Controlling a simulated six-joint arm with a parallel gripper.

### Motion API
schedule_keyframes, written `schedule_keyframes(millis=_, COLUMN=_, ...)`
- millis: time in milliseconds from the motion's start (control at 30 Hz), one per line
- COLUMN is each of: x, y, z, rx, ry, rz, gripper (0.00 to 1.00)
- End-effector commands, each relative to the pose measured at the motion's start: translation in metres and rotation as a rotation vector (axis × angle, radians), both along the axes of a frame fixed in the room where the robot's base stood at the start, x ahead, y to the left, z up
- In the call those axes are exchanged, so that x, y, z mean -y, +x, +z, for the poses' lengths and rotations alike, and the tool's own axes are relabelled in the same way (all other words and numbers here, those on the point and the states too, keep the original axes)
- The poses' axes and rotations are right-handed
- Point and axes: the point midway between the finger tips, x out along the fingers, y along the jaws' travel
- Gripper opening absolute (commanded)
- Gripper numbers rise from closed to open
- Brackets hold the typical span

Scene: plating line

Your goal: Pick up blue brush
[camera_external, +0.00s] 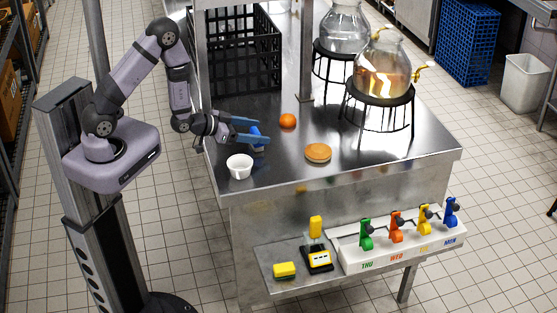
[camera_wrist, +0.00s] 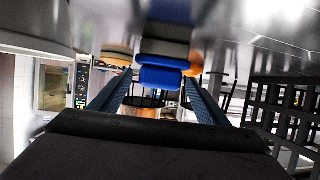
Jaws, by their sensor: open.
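The blue brush (camera_external: 256,132) is on the steel counter near its left edge. In the wrist view it shows as a blue block with a grey band (camera_wrist: 162,77), close ahead in the middle. My gripper (camera_external: 262,130) reaches in from the left, low over the counter. Its two blue fingers are open, one on each side of the brush. In the wrist view the gripper (camera_wrist: 158,84) also has the brush between its fingertips, with no clear sign of a grip. In the external view, the fingers hide part of the brush.
A white bowl (camera_external: 240,167) stands just in front of the gripper. An orange (camera_external: 288,120) and a bun (camera_external: 318,152) lie to the right. A black crate (camera_external: 243,58) stands behind. Glass dispensers (camera_external: 382,70) on black stands occupy the back right. The counter's front right is clear.

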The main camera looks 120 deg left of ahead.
Motion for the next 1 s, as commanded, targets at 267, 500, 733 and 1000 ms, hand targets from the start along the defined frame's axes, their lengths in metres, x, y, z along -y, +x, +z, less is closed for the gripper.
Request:
schedule_keyframes(millis=267, x=-0.019, y=0.017, z=-0.009, rx=0.000, ry=-0.001, rz=-0.001, gripper=0.69)
schedule_keyframes(millis=500, x=-0.027, y=0.024, z=-0.015, rx=0.000, ry=-0.001, rz=-0.001, gripper=0.69)
schedule_keyframes(millis=733, x=-0.028, y=0.024, z=-0.015, rx=0.000, ry=-0.001, rz=-0.001, gripper=0.69)
schedule_keyframes(millis=1000, x=-0.028, y=0.024, z=-0.015, rx=0.000, ry=0.000, rz=-0.001, gripper=0.23)
